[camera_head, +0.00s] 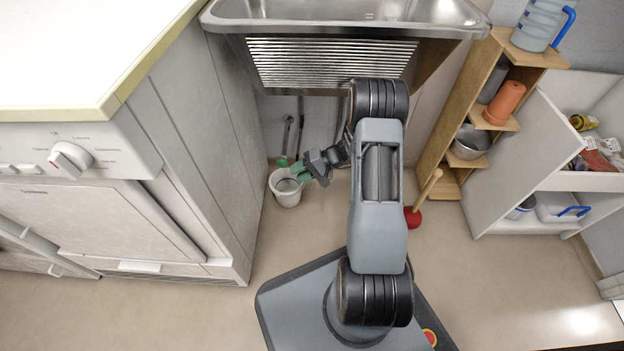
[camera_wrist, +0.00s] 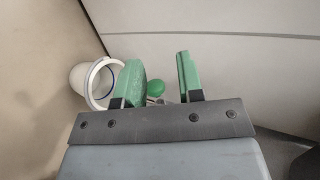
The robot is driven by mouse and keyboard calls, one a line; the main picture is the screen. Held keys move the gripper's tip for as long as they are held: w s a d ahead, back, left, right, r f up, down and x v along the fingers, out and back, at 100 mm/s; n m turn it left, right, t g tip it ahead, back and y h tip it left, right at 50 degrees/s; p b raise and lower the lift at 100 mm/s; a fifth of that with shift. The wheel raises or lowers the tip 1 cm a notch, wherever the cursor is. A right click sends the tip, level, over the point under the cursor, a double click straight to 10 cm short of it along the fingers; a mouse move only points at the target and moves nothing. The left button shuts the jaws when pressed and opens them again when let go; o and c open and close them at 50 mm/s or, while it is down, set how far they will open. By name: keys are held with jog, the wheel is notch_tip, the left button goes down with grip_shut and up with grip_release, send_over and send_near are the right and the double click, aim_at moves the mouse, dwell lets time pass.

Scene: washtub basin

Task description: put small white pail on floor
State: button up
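The small white pail (camera_head: 285,191) is upright and appears to rest on the tan floor, beside the grey cabinet's side under the sink. My gripper (camera_head: 297,171) is at the pail's upper right edge, with its green fingers over or beside the rim. In the wrist view the pail (camera_wrist: 88,79) is at the left, partly hidden behind the left finger. I cannot tell whether the left finger touches the rim.
The grey cabinet side (camera_head: 205,130) is close on the left, and the metal sink (camera_head: 345,15) hangs above. A red plunger (camera_head: 413,216) stands right of my arm. A green knob (camera_wrist: 156,88) shows beyond the fingers. Floor at the right (camera_head: 500,280) is clear.

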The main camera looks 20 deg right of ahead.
jog(key=s+a+r+n+h, duration=0.2)
jog(key=s+r+h, duration=0.4)
jog(key=s+r, duration=0.3)
jog(key=s+a+r+n+h, duration=0.2)
jog(key=s+r+h, duration=0.4)
jog(key=s+r, duration=0.3)
notch_tip(320, 180, up, 3)
jog(key=shift+s+a+f+n+g, duration=0.1)
jog(key=shift+s+a+n+g, duration=0.1)
jog(key=shift+s+n+g, duration=0.1)
jog(key=shift+w, duration=0.1)
